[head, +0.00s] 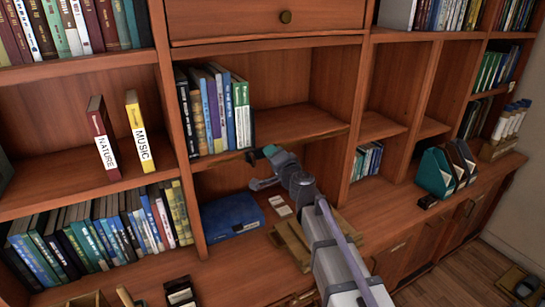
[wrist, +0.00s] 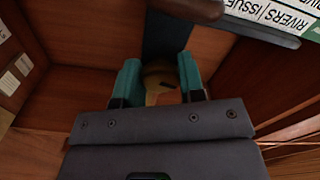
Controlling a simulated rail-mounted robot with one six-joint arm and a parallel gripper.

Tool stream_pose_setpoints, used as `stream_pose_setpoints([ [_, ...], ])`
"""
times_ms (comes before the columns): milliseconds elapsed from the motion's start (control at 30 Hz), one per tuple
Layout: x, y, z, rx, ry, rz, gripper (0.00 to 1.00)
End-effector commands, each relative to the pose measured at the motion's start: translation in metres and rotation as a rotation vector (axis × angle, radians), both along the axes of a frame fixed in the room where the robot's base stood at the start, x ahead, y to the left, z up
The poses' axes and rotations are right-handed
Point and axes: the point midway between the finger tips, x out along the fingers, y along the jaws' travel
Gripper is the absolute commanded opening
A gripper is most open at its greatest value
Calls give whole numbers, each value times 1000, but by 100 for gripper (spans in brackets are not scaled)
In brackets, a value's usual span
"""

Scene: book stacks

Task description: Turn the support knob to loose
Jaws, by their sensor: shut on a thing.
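The support knob (wrist: 158,78) is brass-coloured with a narrow tapering part, and shows in the wrist view. My gripper (wrist: 160,86) has its two teal fingers on either side of it, shut on it. A dark flat support bar (wrist: 166,36) runs behind the knob, below the shelf. In the head view my gripper (head: 262,154) is at the front edge of the shelf, below the right end of a row of books (head: 213,110). The knob is hidden there by the gripper. I cannot tell which setting the knob points to.
Books with white spine labels (wrist: 265,12) show at the wrist view's top right. Below the shelf lie a blue box (head: 231,217) and small white cards (head: 279,205). Two upright books, NATURE (head: 102,140) and MUSIC (head: 139,133), stand on the left shelf. Shelf dividers flank my arm.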

Motion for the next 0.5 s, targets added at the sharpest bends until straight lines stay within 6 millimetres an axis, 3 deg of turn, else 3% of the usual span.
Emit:
stream_pose_setpoints([
  [500, -1, 0, 0, -29, -17, 0, 13],
])
